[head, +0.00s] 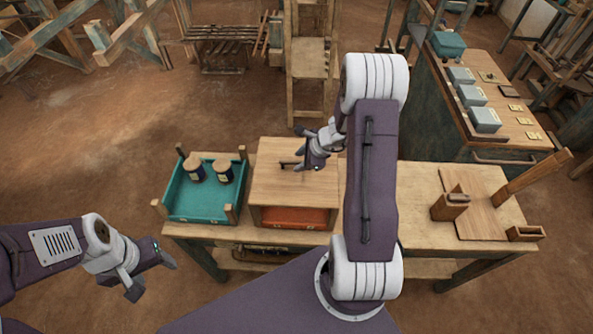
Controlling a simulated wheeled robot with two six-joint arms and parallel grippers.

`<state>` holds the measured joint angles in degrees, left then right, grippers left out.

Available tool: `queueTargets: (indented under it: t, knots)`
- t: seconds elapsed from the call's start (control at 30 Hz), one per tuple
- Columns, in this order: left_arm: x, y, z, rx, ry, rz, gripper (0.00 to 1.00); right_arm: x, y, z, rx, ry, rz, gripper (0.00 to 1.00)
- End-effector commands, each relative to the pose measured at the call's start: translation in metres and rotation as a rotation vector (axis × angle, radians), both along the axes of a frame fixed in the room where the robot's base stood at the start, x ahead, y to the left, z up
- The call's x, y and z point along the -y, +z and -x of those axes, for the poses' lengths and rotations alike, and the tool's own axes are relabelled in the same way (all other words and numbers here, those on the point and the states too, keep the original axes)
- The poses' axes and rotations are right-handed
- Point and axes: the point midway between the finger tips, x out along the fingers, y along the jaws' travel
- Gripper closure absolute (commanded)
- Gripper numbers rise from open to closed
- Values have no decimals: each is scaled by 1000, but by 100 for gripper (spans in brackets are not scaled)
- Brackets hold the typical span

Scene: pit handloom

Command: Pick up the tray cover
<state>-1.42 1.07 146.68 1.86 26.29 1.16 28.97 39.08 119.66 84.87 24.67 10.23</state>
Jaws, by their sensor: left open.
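The tray cover appears to be the light wooden box-like piece (280,188) at the middle of the workbench, with a small dark handle on top. An orange tray (293,217) shows under its front. My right gripper (300,150) is over the top of the cover, close to the handle. Its fingers partly overlap the handle, and I cannot tell whether they close on it. My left gripper (154,279) is open and empty, in front of the bench at the lower left, well apart from the cover.
A teal tray (205,211) with two dark jars (223,173) stands left of the cover. On the bench's right are a wooden board (475,200), a wooden block (450,206) and a small box (525,233). A side table (510,75) holds several grey boxes.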

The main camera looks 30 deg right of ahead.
Motion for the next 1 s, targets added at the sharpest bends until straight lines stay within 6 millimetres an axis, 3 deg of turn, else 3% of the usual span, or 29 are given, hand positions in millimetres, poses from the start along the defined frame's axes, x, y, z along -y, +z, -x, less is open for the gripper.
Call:
queueTargets:
  t: [0.1,0.33,0.47,0.5,1.0]
  knots:
    - [0,-2,0,0,0,0,40,-3,-13,-6,-1,1,0,60]
    - [0,-2,0,0,0,0,40,-3,-14,-8,1,0,1,60]
    - [0,-2,0,0,0,0,40,-3,-13,-7,1,0,1,97]
    - [0,-2,0,0,0,0,40,-3,-13,-7,1,0,1,100]
    - [0,-2,0,0,0,0,40,-3,-13,-7,1,0,0,100]
